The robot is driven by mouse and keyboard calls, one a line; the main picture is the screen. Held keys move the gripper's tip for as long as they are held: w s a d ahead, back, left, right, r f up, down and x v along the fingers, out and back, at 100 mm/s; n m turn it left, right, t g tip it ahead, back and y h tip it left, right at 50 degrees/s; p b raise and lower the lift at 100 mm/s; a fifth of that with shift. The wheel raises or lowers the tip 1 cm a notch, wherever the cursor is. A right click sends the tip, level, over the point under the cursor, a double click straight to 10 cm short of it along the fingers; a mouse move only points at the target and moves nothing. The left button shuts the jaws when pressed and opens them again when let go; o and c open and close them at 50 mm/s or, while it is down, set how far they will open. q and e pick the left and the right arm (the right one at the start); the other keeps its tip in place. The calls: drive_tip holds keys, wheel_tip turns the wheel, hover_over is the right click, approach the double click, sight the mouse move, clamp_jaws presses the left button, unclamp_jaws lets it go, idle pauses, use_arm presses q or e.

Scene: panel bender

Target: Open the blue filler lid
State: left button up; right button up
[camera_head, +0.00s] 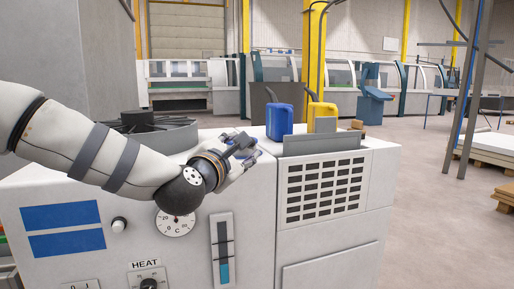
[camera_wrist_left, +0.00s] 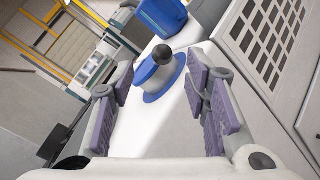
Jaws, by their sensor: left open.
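The blue filler lid (camera_wrist_left: 148,70) with a black ball knob (camera_wrist_left: 162,54) shows in the left wrist view. It sits on a short pale neck with a blue flange (camera_wrist_left: 154,97) on the white machine top. My left gripper (camera_wrist_left: 160,108) is open, with purple-padded fingers on either side of the view; the lid and knob lie beyond the fingertips, between them, apparently untouched. In the head view my left gripper (camera_head: 246,150) is over the machine top and largely hides the filler. My right gripper is not in view.
A blue canister (camera_head: 279,121) and a yellow canister (camera_head: 321,113) stand behind the filler. A grey raised panel (camera_head: 322,143) is to the right, above a slotted vent (camera_head: 325,187).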

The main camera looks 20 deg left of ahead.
use_arm(q)
drive_tip(key=w, duration=0.7)
drive_tip(key=shift+d+f+b, duration=0.1)
drive_tip(key=shift+f+b, duration=0.2)
drive_tip(key=shift+b, duration=0.05)
drive_tip(key=shift+w+r, duration=0.15)
drive_tip(key=shift+w, duration=0.1)
drive_tip(key=shift+c, duration=0.2)
clamp_jaws()
